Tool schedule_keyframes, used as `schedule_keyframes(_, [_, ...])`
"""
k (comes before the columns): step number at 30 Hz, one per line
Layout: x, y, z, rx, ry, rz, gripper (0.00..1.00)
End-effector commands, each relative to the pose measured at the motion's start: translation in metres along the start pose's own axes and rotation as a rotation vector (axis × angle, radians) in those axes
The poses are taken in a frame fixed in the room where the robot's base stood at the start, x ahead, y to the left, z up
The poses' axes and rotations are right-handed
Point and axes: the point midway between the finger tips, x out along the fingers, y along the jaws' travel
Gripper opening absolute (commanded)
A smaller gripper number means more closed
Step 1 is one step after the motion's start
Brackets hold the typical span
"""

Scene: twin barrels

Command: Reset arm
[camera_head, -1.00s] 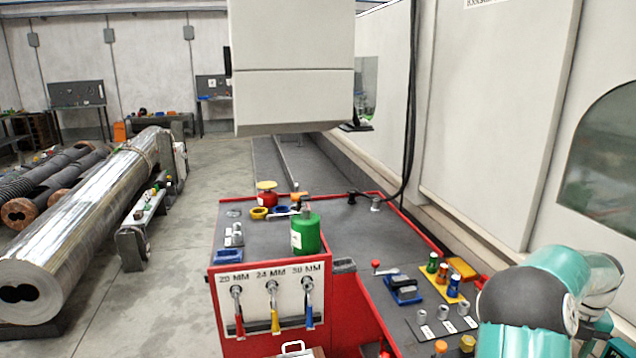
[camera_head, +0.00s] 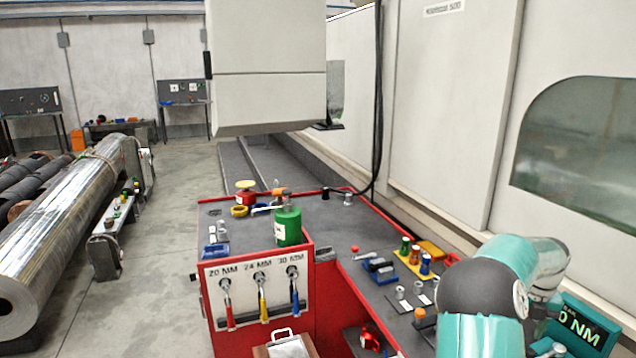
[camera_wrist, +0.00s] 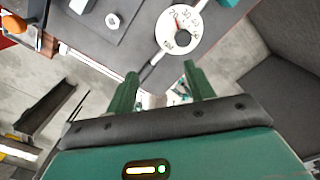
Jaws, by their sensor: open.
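My teal and dark grey arm (camera_head: 485,290) stands at the lower right of the head view, over the right side of the red workbench (camera_head: 325,300). My gripper itself is not visible there. In the wrist view, my gripper (camera_wrist: 158,78) has two green fingers set apart, with nothing held between them. Beyond the fingertips lies a round white dial gauge (camera_wrist: 181,27) with a rod, on a grey surface. I cannot tell how far it is from the fingers.
Three wrenches (camera_head: 262,295) hang on the bench front, and a green bottle (camera_head: 288,226) stands on top. A teal box (camera_head: 582,328) marked "0 NM" is at lower right. A white machine head (camera_head: 268,75) hangs above. Metal barrels (camera_head: 60,225) lie left; floor (camera_head: 165,270) between is clear.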

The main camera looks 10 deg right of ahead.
Motion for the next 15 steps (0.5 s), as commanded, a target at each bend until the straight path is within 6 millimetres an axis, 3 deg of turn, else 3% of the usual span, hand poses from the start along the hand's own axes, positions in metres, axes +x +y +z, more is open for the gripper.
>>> schedule_keyframes(4, [0.002, 0.001, 0.002, -0.001, 0.003, 0.000, 0.53])
schedule_keyframes(15, [-0.036, 0.056, -0.018, -0.383, -0.061, 0.063, 0.53])
